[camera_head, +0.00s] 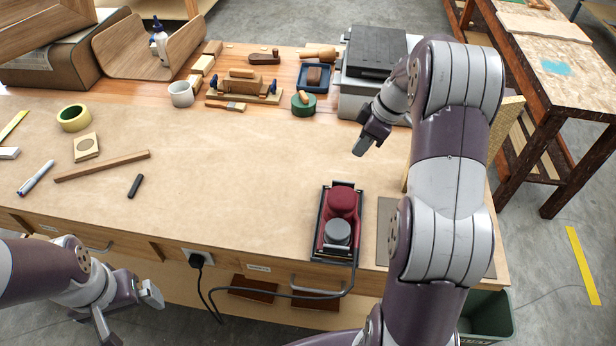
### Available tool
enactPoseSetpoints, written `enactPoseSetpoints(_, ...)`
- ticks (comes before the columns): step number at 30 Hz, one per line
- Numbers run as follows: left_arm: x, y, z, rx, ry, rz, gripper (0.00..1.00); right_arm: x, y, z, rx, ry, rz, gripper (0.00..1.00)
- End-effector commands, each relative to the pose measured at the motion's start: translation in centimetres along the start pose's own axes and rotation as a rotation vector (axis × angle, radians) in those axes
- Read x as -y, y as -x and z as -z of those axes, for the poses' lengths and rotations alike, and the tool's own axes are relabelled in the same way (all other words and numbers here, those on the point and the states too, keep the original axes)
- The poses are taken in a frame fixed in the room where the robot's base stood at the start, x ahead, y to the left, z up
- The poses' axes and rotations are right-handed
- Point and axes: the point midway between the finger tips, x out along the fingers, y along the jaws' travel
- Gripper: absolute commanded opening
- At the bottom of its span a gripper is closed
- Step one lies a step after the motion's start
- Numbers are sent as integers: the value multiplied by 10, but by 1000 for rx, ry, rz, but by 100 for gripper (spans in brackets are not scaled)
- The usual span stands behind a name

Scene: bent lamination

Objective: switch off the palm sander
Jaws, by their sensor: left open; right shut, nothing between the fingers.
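The palm sander (341,203) is dark red with a grey round cap at its near end. It lies in a dark tray or base (335,258) near the front edge of the workbench. A black cord runs from it over the edge to a plug in a socket (197,258) on the bench front. The sander's switch is too small to make out. My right gripper (362,145) is shut and empty, above the bench beyond the sander and slightly to its right. My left gripper (130,312) is open and empty, in front of the bench at the lower left, well away from the sander.
The bench top (230,160) is clear left of the sander. A wooden strip (103,166), black marker (136,186) and tape roll (74,117) lie at left. My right arm hides the right end.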

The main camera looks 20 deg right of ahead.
Motion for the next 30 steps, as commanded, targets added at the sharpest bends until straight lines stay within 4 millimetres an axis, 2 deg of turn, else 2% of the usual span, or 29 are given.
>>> enactPoseSetpoints(6, 0, 0, 0, 0, 0, 0, 100, 6, 0, 2, -13, 185, 28, 0)
enactPoseSetpoints(17, 0, -5, -1, 0, 0, 0, 100, 6, -4, 2, -11, 199, 28, 0)
enactPoseSetpoints(20, 0, -19, -2, 0, 0, 0, 100, 7, -19, 0, -11, 198, 29, 0)
enactPoseSetpoints(24, 0, -49, -6, 0, 0, 0, 100, 7, -51, -2, -11, 200, 29, 0)
enactPoseSetpoints(29, 0, -78, -9, 0, 0, 0, 100, 8, -85, -1, -11, 199, 29, 0)
enactPoseSetpoints(30, 0, -68, -8, 1, 0, 0, 100, 9, -84, 3, -11, 198, 31, 0)
